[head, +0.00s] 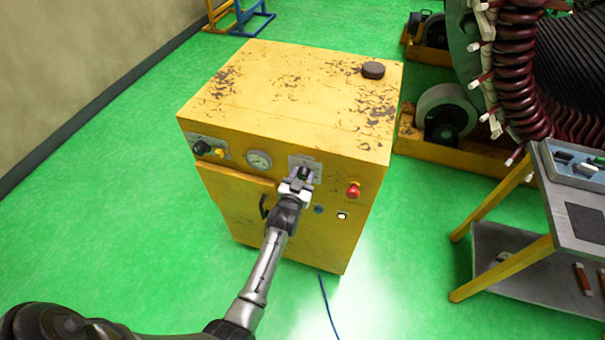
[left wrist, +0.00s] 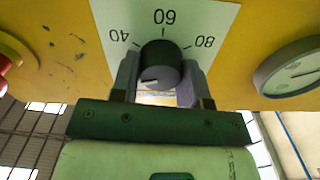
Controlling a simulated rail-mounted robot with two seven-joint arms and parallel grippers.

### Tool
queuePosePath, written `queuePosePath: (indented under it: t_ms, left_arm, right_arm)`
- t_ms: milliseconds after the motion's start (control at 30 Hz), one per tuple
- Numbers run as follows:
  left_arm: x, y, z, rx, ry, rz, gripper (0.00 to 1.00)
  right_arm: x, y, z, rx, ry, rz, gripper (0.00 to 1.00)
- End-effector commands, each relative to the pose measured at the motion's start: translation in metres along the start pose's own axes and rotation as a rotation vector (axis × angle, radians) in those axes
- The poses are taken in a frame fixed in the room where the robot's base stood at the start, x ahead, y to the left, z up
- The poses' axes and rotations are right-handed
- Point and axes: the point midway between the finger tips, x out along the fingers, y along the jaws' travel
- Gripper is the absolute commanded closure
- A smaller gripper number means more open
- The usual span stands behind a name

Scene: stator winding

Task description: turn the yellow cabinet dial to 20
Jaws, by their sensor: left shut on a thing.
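The yellow cabinet (head: 285,110) stands on the green floor, with its control panel facing me. Its dial is a dark round knob (left wrist: 160,62) on a pale scale plate (left wrist: 185,18), which also shows in the head view (head: 310,160). The figures 40, 60 and 80 show around the knob in the left wrist view; 20 is not visible. A light mark on the knob face lies toward the lower left in that view. My left gripper (head: 299,180) is shut on the knob, one finger on each side. In the head view the gripper mostly hides the knob. My right gripper is not in view.
A pressure gauge (head: 259,160) is left of the dial and a red button (head: 353,189) right of it. A black switch (head: 202,148) is farther left. A black puck (head: 373,70) lies on the cabinet top. A workbench (head: 580,215) stands at right.

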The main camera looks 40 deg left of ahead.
Motion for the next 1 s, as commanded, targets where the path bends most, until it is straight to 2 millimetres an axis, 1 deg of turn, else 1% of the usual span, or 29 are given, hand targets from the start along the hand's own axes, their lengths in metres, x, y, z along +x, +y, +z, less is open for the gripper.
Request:
queuePosePath:
  t_ms: [33,200,400,967,1000]
  left_arm:
    - [0.0002,0.0000,-0.0023,-0.030,0.002,0.000,0.82]
    - [0.0002,-0.0004,-0.0016,-0.111,0.001,0.000,0.82]
    - [0.0002,-0.0007,-0.0012,-0.166,0.002,0.000,0.82]
    - [0.0002,-0.0007,-0.0007,-0.187,0.002,0.000,0.82]
    - [0.0002,-0.0008,-0.0007,-0.186,0.003,0.000,0.55]
  right_arm:
    - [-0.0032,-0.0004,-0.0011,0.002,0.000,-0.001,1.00]
    - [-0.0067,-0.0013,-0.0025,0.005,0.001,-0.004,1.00]
    - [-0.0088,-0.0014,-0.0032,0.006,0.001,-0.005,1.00]
    - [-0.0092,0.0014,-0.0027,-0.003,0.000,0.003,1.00]
    - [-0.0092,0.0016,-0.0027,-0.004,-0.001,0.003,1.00]
